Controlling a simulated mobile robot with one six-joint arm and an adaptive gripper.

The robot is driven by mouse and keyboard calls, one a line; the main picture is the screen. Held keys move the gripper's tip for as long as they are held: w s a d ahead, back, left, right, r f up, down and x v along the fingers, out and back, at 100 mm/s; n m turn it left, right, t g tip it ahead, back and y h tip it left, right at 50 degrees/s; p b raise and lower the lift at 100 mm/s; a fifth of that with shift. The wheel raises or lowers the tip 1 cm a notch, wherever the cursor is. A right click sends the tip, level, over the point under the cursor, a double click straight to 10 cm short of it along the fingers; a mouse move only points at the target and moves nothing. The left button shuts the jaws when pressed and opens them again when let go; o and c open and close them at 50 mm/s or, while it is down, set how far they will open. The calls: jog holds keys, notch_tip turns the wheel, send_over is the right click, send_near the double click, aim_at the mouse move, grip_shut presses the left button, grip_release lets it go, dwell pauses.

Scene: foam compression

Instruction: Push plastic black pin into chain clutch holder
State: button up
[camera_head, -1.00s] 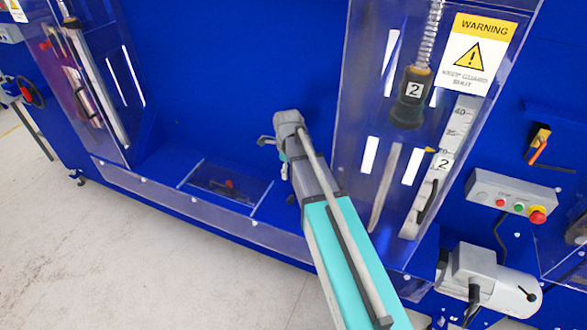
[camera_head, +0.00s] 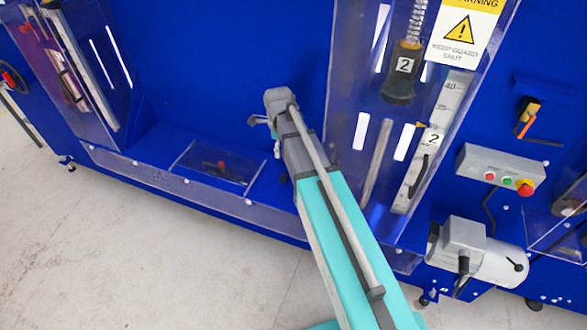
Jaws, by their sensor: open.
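My gripper (camera_head: 263,122) is at the far end of my teal and grey arm, in front of the blue machine. Only a small part of it shows past the grey wrist; it is open, and no object shows in it. It is above and right of a clear-covered recess. I cannot make out the plastic black pin or the chain clutch holder with certainty. A grey housing (camera_head: 463,243) with a black handle (camera_head: 463,265) stands at the lower right, well apart from my gripper.
A clear guard (camera_head: 345,150) covers a black weight (camera_head: 403,75) marked 2 and a scale (camera_head: 440,125). A button box (camera_head: 500,172) is to the right. A clear-covered recess (camera_head: 215,165) holds a small red thing. Pale floor (camera_head: 150,270) lies open at the lower left.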

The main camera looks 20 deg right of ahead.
jog(key=s+d+n, duration=0.1)
jog(key=s+n, duration=1.5)
jog(key=n, duration=0.7)
jog(key=shift+s+d+n, duration=0.25)
jog(key=shift+s+n, duration=0.05)
jog(key=shift+s, duration=0.1)
